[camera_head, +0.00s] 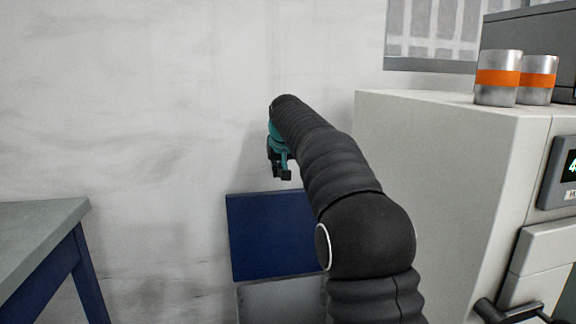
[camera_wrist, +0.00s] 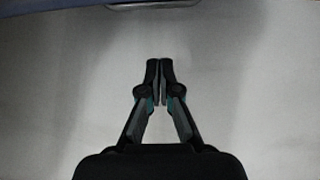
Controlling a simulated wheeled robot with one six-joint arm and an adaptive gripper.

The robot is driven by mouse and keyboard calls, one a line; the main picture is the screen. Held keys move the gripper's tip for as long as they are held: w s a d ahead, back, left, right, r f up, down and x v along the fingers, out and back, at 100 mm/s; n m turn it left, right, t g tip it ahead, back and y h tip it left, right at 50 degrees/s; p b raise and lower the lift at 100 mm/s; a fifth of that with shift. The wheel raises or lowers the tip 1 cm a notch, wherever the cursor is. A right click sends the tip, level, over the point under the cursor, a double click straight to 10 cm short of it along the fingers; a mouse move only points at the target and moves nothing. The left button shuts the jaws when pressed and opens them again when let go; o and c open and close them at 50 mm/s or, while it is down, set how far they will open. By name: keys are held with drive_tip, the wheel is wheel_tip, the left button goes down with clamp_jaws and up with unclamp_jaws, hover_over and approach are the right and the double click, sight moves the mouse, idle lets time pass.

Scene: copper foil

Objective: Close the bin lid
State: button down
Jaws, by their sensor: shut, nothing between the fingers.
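A flat dark blue panel (camera_head: 268,238), which looks like the bin lid, stands in front of the wall in the head view and appears raised. Just below it is a grey surface (camera_head: 275,300), seemingly part of the bin, cut off by the frame's lower edge and my arm. My gripper (camera_head: 281,172) is above the panel, near the wall, and apart from it in the picture. In the wrist view my gripper's fingers (camera_wrist: 160,75) are together with nothing between them. A blue edge (camera_wrist: 60,9) shows along the top of the wrist view.
A large off-white machine (camera_head: 435,180) stands to the right, with two metal cans with orange bands (camera_head: 497,78) on top. A grey-topped table (camera_head: 40,235) with blue legs is at the left.

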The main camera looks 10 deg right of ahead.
sight(276, 180)
drive_tip(key=x, duration=0.5)
drive_tip(key=shift+w+f, duration=0.15)
drive_tip(key=shift+f, duration=0.1)
drive_tip(key=shift+s+f+b, duration=0.1)
drive_tip(key=shift+s+b, duration=0.2)
drive_tip(key=shift+s, duration=0.6)
drive_tip(key=shift+s+f, duration=0.2)
drive_tip(key=shift+s, duration=0.35)
drive_tip(key=shift+s+f, duration=0.15)
drive_tip(key=shift+s, duration=0.4)
